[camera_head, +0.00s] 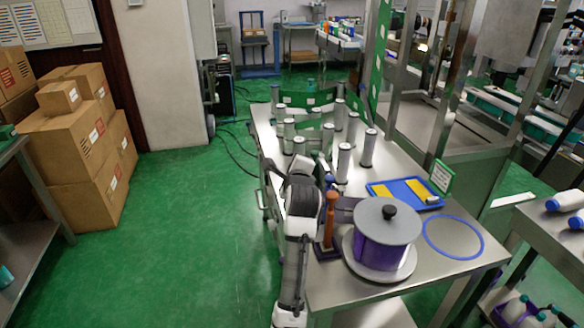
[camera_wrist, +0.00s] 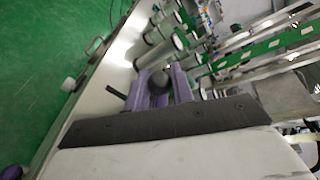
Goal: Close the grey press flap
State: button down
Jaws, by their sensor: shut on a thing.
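My gripper (camera_wrist: 160,88) shows in the wrist view with its purple fingers shut on a dark round knob (camera_wrist: 158,82). In the head view my arm reaches over the near left part of the steel table, and the fingers are mostly hidden behind its black and white links. I cannot make out the grey press flap clearly in either view; how far it is open and whether the knob belongs to it cannot be told. A large spool (camera_head: 382,252) with a purple core, a grey top disc and a black knob stands close to the right of my arm.
An orange-brown handled tool (camera_head: 330,222) stands between my arm and the spool. Several grey cylinders (camera_head: 343,163) stand behind my gripper. A blue tray (camera_head: 380,188) and a blue ring (camera_head: 453,237) lie to the right. Cardboard boxes (camera_head: 85,165) are stacked at left; green floor is clear between.

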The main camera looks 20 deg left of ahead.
jog(key=c, duration=1.2)
grip_release()
jog(key=shift+c, duration=0.2)
jog(key=b+v, duration=0.3)
jog(key=v, duration=1)
jog(key=shift+s+d, duration=0.15)
jog(key=shift+s, duration=0.25)
jog(key=shift+r, duration=0.15)
